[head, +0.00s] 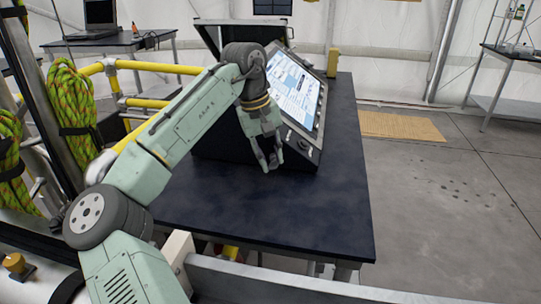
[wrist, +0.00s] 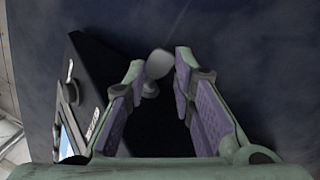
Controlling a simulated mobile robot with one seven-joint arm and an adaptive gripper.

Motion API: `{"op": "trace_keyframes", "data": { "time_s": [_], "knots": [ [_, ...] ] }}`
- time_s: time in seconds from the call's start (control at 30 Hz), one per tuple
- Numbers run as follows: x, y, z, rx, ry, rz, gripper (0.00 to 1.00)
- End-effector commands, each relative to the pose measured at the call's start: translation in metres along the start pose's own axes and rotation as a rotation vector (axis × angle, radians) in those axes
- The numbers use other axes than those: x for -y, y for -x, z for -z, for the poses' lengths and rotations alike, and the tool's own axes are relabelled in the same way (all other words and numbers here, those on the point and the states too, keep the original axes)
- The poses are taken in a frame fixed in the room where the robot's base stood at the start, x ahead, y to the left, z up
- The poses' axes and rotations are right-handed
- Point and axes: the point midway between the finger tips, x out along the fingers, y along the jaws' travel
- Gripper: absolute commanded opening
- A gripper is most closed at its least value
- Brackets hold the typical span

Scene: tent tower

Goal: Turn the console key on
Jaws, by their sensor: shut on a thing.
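The console (head: 302,132) is a dark case with a lit, sloping screen (head: 290,88) and a raised lid; it stands on the dark table. My gripper (head: 270,163) points down at the left end of its front panel. In the wrist view, a grey key with a rounded head (wrist: 158,64) lies between the two purple-padded fingertips, and my gripper is shut on it. In the head view the fingers hide the key. How far it is turned cannot be told.
The dark table (head: 300,215) is bare in front of the console. A round knob (head: 303,146) sits on the panel to the right of my gripper. A yellow upright object (head: 333,62) stands behind the console. Yellow rails (head: 150,66) run at the left.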

Motion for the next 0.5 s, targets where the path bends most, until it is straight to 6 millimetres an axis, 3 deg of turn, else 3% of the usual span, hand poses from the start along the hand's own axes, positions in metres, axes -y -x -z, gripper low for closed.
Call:
{"op": "trace_keyframes", "data": {
  "time_s": [0.2,0.5],
  "knots": [
    [-0.0039,0.0005,-0.0010,-0.011,-0.008,0.012,0.00],
    [-0.0102,-0.0002,-0.0040,-0.123,-0.034,0.213,0.00]
  ]
}}
